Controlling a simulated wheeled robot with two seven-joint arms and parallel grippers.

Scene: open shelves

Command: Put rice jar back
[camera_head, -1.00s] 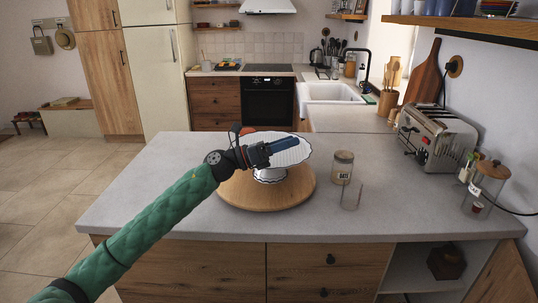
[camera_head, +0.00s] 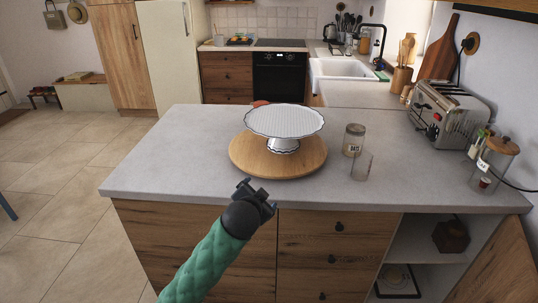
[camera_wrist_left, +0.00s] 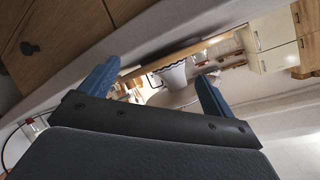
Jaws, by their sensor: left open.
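No jar with a readable rice label shows. A glass jar (camera_head: 354,140) with a pale lid stands on the counter, right of the cake stand; its label seems to read "OATS". A clear glass container (camera_head: 361,166) stands just in front of it. A larger jar with a wooden lid (camera_head: 496,160) stands at the counter's right end. My left gripper (camera_head: 257,192) is at the counter's front edge, left of the jars and apart from them. In the left wrist view its blue fingers (camera_wrist_left: 157,88) are spread, with nothing between them. My right gripper is not in view.
A white cake stand (camera_head: 284,122) stands on a round wooden board (camera_head: 250,158). A toaster (camera_head: 447,116) stands at the right. Below the counter (camera_head: 170,150) are drawers (camera_head: 335,265) and an open shelf with a dark wooden object (camera_head: 450,236). The counter's left part is clear.

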